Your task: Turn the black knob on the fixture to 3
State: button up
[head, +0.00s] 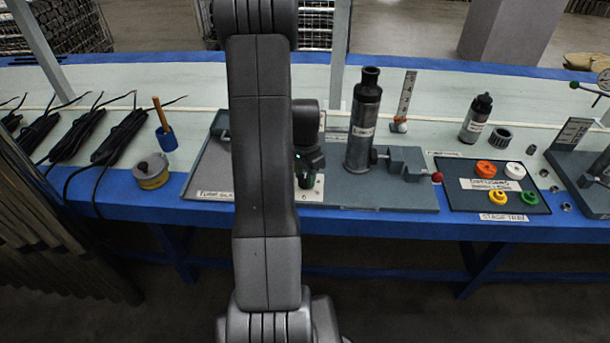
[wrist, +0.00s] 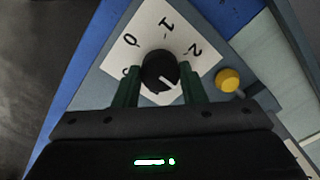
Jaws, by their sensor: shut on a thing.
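The black knob (wrist: 160,72) sits on a white dial plate (wrist: 105,75) in the wrist view. The numbers 0, 1 and 2 show around it. Another mark at the left is partly covered by a finger, and I cannot make out a 3. A white line shows on the knob's lower right side. My gripper (wrist: 160,80) has its green fingers on both sides of the knob and is shut on it. In the head view my gripper (head: 306,165) is over the fixture (head: 385,198), and my arm hides part of it; the knob is hidden there.
A dark cylinder (head: 363,125) stands on the fixture, right of my gripper, with a grey clamp block (head: 405,163) beside it. A yellow round part (wrist: 228,80) is near the right finger. A dark tray (head: 455,199) with coloured rings lies farther right.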

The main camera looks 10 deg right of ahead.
aim_at(305, 178)
jog(key=shift+r, duration=0.1)
jog(key=o, duration=1)
notch_tip(305, 178, up, 14)
jog(key=shift+f+p, duration=0.1)
jog(key=shift+p, duration=0.95)
jog(key=shift+f, duration=0.1)
notch_tip(305, 178, down, 14)
jog(key=shift+r+b, duration=0.1)
jog(key=shift+b, duration=0.95)
jog(key=shift+r, duration=0.15)
